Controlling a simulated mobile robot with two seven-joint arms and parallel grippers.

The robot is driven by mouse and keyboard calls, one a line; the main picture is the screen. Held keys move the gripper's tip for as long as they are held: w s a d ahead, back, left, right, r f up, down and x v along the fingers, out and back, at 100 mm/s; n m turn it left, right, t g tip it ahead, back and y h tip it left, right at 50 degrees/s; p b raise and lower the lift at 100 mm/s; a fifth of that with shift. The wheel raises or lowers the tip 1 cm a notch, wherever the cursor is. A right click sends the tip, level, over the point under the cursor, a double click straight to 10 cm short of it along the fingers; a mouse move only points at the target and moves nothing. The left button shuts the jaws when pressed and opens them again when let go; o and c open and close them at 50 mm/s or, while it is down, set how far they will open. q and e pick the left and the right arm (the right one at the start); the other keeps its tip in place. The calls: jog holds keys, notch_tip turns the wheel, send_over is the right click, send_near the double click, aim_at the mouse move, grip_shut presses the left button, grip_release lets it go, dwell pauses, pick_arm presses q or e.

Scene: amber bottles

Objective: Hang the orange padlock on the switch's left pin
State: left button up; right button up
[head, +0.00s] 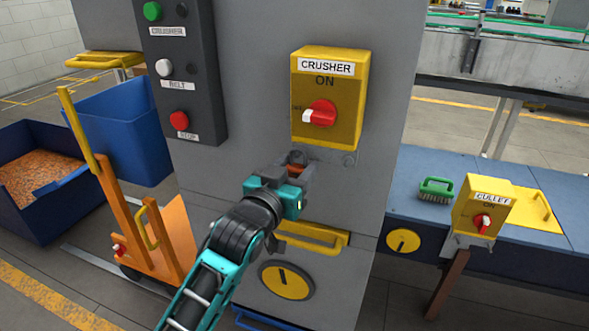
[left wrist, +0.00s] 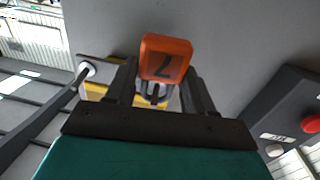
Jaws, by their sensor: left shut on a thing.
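A round metal pin (head: 349,160) shows under the switch's lower right. The left pin is hidden by the gripper; whether the shackle touches it, I cannot tell. My right gripper is not in view.
A dark button panel (head: 185,70) is left of the switch on the grey cabinet. A yellow handle (head: 312,238) is below my gripper. A second switch, CULLET (head: 481,210), stands at the right near a green brush (head: 436,188). The cabinet front right of my gripper is clear.

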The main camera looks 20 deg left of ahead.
pick_arm(q)
jog(key=shift+w+r, duration=0.15)
jog(key=shift+r, duration=0.15)
jog(key=o, duration=1.2)
jog(key=shift+a, duration=0.1)
jog(key=shift+d+r, duration=0.1)
jog(key=shift+d, duration=0.1)
jog(key=shift+s, duration=0.2)
